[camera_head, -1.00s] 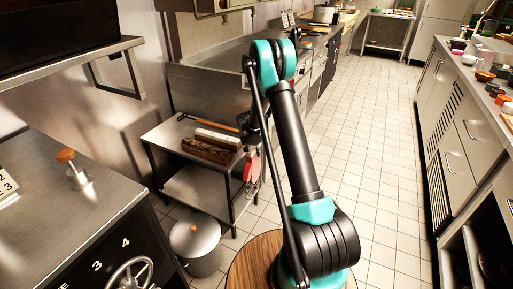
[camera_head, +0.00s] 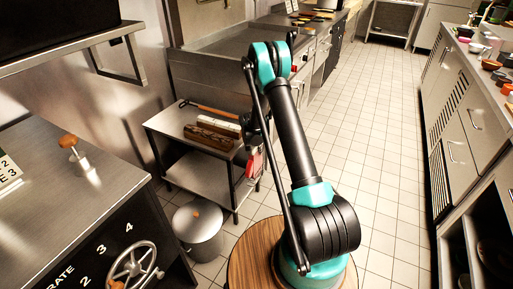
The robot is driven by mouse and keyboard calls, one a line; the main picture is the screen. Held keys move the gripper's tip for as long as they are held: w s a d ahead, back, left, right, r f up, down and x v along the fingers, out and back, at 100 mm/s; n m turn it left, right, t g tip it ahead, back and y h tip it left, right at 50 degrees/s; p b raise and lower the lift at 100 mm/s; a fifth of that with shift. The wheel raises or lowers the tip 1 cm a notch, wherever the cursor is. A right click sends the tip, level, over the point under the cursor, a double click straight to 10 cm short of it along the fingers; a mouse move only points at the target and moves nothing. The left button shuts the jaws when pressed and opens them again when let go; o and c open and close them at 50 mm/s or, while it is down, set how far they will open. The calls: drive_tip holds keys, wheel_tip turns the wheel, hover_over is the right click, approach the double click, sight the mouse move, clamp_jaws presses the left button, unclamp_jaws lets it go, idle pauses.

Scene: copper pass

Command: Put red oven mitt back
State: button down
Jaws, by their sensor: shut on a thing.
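The red oven mitt (camera_head: 254,165) hangs in my gripper (camera_head: 252,146), partly behind my arm. The gripper is beyond the arm's forearm, at the right front corner of a low steel side table. The jaws are small and partly hidden, but they are shut on the mitt. The mitt is below the table's top level in the picture, and I cannot tell whether it touches the table leg.
The low steel table (camera_head: 175,123) carries a brown box (camera_head: 212,137), a white roll and a wooden-handled tool (camera_head: 210,109). A lidded pot (camera_head: 198,220) stands on the floor before it. A handwheel counter (camera_head: 40,200) is at left. The tiled aisle (camera_head: 385,130) is clear.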

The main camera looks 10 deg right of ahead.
drive_tip(key=shift+f, duration=0.55)
idle(0.4)
drive_tip(key=c, duration=1.1)
unclamp_jaws()
